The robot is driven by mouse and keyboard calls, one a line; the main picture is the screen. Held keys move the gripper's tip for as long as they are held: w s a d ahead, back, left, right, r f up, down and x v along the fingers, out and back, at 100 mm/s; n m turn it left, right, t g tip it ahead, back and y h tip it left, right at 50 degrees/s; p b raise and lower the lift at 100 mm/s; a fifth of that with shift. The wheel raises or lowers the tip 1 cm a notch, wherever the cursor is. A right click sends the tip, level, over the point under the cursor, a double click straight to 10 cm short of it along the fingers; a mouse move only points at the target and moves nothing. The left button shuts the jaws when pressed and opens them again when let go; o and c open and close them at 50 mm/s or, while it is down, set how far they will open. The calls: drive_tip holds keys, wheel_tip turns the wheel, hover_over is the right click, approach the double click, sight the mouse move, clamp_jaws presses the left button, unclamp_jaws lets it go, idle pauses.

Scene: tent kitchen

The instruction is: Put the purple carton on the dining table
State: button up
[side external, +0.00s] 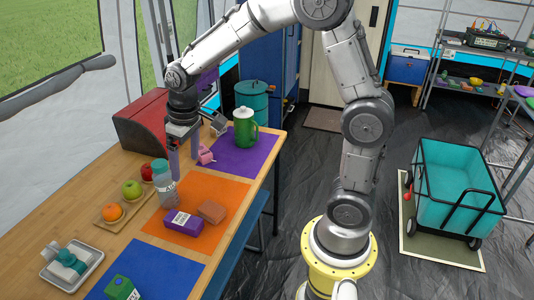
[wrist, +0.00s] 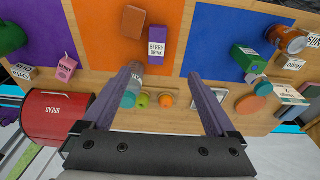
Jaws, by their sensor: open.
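The purple carton (side external: 183,222) lies on the orange mat on a wooden table (side external: 50,215), beside a brown block. In the wrist view the purple carton (wrist: 156,45) shows a white label reading "BERRY DRINK", beyond the fingertips. My gripper (side external: 184,158) is open and empty, near the clear bottle and the back edge of the orange mat. In the wrist view its two fingers (wrist: 165,80) are spread wide, with the carton apart from both. I cannot tell for certain whether this wooden table is the dining table.
A clear bottle (side external: 164,185) stands close to my gripper. Fruit (side external: 131,189) sits on a wooden board to its left. A brown block (side external: 211,211), pink carton (side external: 206,155), green jug (side external: 244,127) and red bread box (side external: 143,125) are nearby. The blue mat (side external: 160,270) has free room.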

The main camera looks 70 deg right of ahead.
drive_tip(key=s+r+t, duration=0.2)
drive_tip(key=s+r, duration=0.5)
drive_tip(key=s, duration=0.4)
drive_tip(key=shift+a+r, duration=0.35)
drive_tip(key=shift+r, duration=0.05)
drive_tip(key=shift+o, duration=0.4)
drive_tip(key=s+t, duration=0.1)
drive_tip(key=s, duration=1)
drive_tip(key=shift+a+r+t, duration=0.2)
drive_tip(key=shift+t, duration=0.2)
